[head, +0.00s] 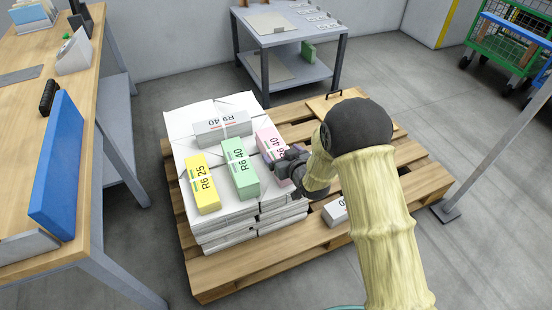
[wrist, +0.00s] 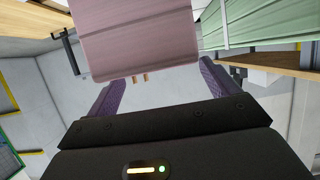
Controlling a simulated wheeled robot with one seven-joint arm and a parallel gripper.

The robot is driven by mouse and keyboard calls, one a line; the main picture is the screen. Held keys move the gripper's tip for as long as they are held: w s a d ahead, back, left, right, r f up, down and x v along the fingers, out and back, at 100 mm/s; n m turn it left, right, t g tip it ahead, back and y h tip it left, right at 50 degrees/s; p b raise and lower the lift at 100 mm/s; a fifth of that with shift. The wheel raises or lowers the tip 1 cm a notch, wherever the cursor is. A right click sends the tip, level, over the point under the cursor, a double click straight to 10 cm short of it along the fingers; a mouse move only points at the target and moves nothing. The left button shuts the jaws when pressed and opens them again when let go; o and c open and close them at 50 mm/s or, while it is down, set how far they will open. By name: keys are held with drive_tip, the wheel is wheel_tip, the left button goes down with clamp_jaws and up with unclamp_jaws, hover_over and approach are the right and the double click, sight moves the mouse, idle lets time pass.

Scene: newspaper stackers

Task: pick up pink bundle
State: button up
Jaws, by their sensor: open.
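The pink bundle (head: 267,141) lies on top of the white paper stack, at its right side, marked R6 40 and partly hidden by my gripper. My gripper (head: 285,164) is at the near right end of the pink bundle. In the wrist view the pink bundle (wrist: 135,38) fills the top middle, just beyond and between the open fingers (wrist: 152,88). The fingers are apart with nothing seen gripped between them. Whether they touch the bundle cannot be told.
A green bundle (head: 240,168) lies close left of the pink one; it also shows in the wrist view (wrist: 255,22). A yellow bundle (head: 203,184) and a grey bundle (head: 222,127) share the stack (head: 225,212). A white bundle (head: 335,211) lies on the pallet (head: 262,258).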

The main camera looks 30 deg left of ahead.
sight(276, 148)
drive_tip(key=x, duration=0.1)
drive_tip(key=b+x, duration=0.1)
drive_tip(key=shift+w+a+f, duration=0.1)
drive_tip(key=shift+w+f, duration=0.1)
drive_tip(key=shift+f, duration=0.15)
drive_tip(key=shift+w+a, duration=0.2)
drive_tip(key=c, duration=1.6)
drive_tip(key=shift+r, duration=0.2)
drive_tip(key=shift+c, duration=1.3)
drive_tip(key=shift+r, duration=0.1)
wheel_tip(276, 148, up, 10)
drive_tip(key=p, duration=0.5)
